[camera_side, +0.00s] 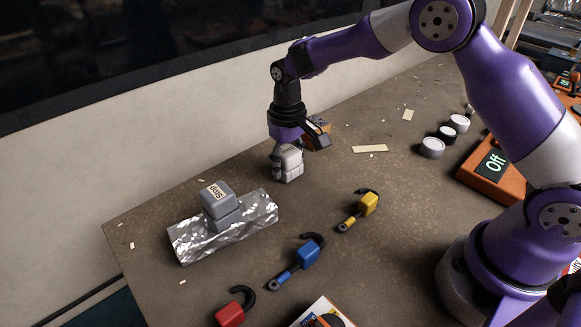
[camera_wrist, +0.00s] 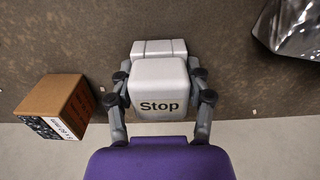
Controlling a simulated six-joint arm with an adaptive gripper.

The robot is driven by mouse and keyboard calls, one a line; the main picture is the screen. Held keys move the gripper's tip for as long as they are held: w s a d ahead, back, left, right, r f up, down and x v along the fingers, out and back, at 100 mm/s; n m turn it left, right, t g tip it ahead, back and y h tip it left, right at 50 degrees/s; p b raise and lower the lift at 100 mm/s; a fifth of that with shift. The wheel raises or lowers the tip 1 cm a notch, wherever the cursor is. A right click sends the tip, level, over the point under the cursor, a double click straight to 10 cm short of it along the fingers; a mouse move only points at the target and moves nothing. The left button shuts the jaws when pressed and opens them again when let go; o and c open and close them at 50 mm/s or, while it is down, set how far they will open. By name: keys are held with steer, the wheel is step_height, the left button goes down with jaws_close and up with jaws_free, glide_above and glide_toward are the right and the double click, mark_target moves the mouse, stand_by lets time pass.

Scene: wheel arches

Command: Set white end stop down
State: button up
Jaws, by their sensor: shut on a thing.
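The white end stop (camera_side: 291,158) is a pale block with a stepped base. A grey end stop (camera_side: 217,199), also marked "Stop", sits on a foil-wrapped block (camera_side: 190,243) at the left.
A cardboard box (camera_wrist: 54,105) stands close beside my gripper, near the wall. Red (camera_side: 230,314), blue (camera_side: 307,254) and yellow (camera_side: 367,204) hooked pieces lie in front. Round pots (camera_side: 432,148) and an orange "Off" box (camera_side: 487,168) are at right. The table's middle is mostly clear.

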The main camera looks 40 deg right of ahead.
mark_target(288, 150)
steer(key=shift+f, duration=0.15)
steer(key=o, duration=1.2)
step_height(288, 150, up, 12)
steer(key=s+d+r+t, duration=0.35)
steer(key=s+r, duration=0.45)
steer(key=s, duration=0.4)
steer(key=s+f, duration=0.1)
steer(key=s, duration=0.1)
steer(key=s+f+t, duration=0.1)
steer(key=s, duration=0.2)
steer(key=s+d+f+t, duration=0.1)
steer(key=s, duration=0.1)
steer(key=shift+s+f, duration=0.1)
steer(key=shift+s, duration=0.25)
